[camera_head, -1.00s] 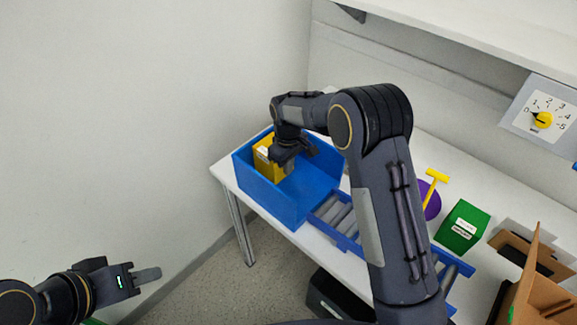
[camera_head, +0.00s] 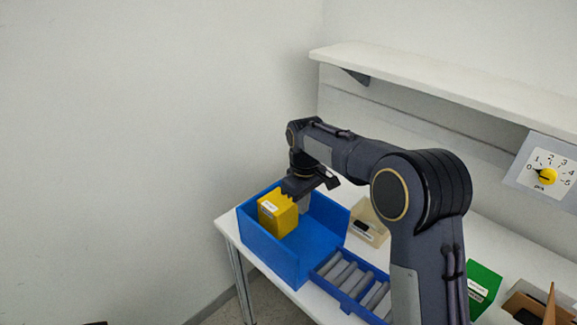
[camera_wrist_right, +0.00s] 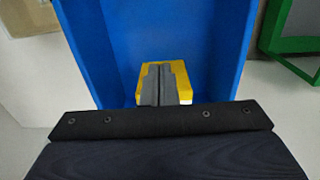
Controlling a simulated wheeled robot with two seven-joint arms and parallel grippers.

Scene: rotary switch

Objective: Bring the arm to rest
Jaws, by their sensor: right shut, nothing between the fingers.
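My right arm reaches out over the white table. Its right gripper (camera_head: 304,205) points down over the blue bin (camera_head: 272,257), close to the right side of the yellow box (camera_head: 277,214). In the right wrist view the grey fingers (camera_wrist_right: 157,85) are together with nothing between them. They hide the middle of the yellow box (camera_wrist_right: 180,78) there; whether they touch it I cannot tell. The yellow box sits in the bin's left part. My left gripper is out of view; only a dark sliver shows at the bottom left edge.
A roller track (camera_head: 352,284) adjoins the bin. A beige tray (camera_head: 370,225) stands behind it. A green box (camera_head: 482,285) and a cardboard box (camera_head: 528,305) are at the right. A shelf (camera_head: 430,80) overhangs the table. A yellow rotary knob (camera_head: 546,176) on the wall panel points near 0.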

